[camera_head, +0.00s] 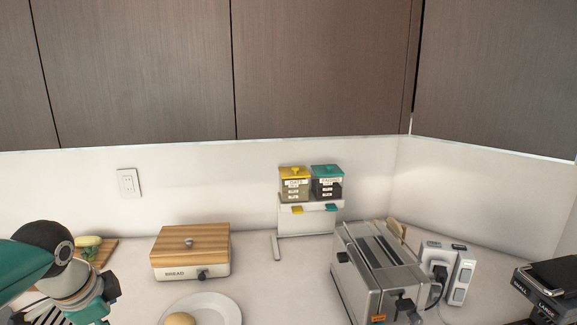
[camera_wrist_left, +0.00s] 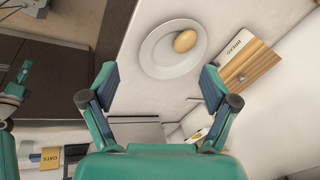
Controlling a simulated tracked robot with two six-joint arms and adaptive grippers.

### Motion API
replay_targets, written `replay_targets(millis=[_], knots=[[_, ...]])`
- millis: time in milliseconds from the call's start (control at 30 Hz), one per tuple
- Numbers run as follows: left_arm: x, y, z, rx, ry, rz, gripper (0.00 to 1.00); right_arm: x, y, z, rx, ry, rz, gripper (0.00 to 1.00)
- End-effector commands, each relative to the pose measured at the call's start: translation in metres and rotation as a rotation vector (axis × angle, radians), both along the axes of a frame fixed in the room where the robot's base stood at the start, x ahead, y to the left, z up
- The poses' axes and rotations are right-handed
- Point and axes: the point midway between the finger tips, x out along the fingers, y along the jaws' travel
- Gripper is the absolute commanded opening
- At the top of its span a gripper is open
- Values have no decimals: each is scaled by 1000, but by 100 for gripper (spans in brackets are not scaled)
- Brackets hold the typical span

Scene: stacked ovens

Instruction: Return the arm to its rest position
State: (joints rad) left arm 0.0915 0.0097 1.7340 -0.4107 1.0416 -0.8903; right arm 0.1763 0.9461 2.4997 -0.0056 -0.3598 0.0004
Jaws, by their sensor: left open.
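My left arm comes in at the lower left of the head view, with its teal and black links showing; its fingertips are not clearly visible there. In the left wrist view my left gripper (camera_wrist_left: 158,88) is open, its two teal fingers spread with nothing between them. Beyond the fingers a white plate (camera_wrist_left: 150,59) holds a round tan bun (camera_wrist_left: 185,41). The plate (camera_head: 230,312) and bun (camera_head: 180,319) also show at the bottom of the head view, to the right of my left arm.
A bread box (camera_head: 190,268) with a wooden lid stands on the counter. A dispenser rack (camera_head: 306,219) and a silver toaster (camera_head: 362,283) stand to its right, near a power outlet block (camera_head: 460,277). A cutting board (camera_head: 104,252) lies behind my left arm. Dark cabinets (camera_head: 330,70) hang above.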

Motion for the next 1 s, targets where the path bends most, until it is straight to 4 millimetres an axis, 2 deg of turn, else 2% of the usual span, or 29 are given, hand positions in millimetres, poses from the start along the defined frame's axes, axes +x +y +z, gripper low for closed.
replay_targets(millis=[33,167,367,467,567,667,700,767,800,867,900,1000], knots=[[2,-2,-19,-3,26,-5,86,0,0,-8,0,-1,0,92],[5,-6,-49,-8,83,-17,86,1,0,-15,0,-1,0,92],[2,-21,-108,-26,204,-49,86,1,0,-26,0,-1,0,92],[-4,-32,-145,-46,276,-69,86,0,0,-33,0,0,0,92],[-11,-48,-190,-74,351,-90,86,1,0,-42,0,-1,0,92],[-26,-72,-252,-126,438,-96,86,1,0,-54,0,-1,0,92],[-34,-84,-280,-151,473,-91,86,1,0,-59,0,-1,0,92],[-49,-104,-320,-194,521,-71,86,1,0,-66,0,-1,0,92],[-60,-117,-345,-223,550,-48,86,1,0,-70,0,-1,0,92],[-79,-137,-382,-268,591,-1,86,1,0,-77,0,-1,0,92],[-94,-151,-405,-299,618,41,86,1,0,-81,0,-1,0,92],[-136,-187,-459,-372,675,190,86,1,0,-92,0,-1,0,92]])
